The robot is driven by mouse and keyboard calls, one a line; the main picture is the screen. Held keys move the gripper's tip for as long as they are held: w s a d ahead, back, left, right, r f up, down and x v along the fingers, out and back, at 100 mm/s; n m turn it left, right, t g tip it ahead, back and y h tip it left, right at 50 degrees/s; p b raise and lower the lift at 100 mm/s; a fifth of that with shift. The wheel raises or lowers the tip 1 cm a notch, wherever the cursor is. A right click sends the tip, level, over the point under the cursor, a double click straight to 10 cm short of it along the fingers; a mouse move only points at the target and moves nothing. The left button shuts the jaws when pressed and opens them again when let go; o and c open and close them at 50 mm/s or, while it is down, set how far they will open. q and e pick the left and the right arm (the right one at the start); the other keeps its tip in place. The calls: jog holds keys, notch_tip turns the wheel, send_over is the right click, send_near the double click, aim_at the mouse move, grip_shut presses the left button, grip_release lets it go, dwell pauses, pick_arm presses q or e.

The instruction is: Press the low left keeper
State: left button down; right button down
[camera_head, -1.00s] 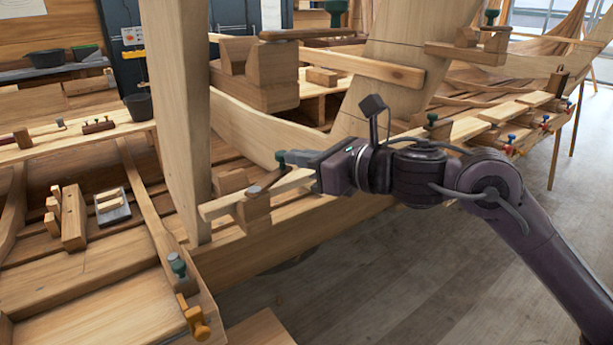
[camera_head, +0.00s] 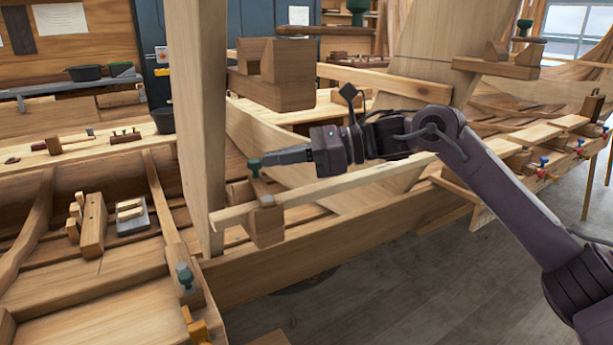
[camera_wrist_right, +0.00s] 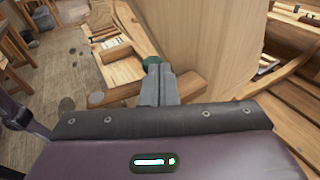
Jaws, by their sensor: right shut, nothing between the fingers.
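My left gripper is out of view.
The tall pale post (camera_head: 193,120) stands just left of the keeper. Another block (camera_head: 272,75) with a bar and green knob is higher up. A yellow-orange clamp (camera_head: 196,325) is at the lower left. Grey floor (camera_head: 400,270) is open at the lower right.

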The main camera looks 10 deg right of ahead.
jog(key=shift+b+x, duration=0.3)
jog(key=shift+x, duration=0.5)
jog(key=shift+r, duration=0.15)
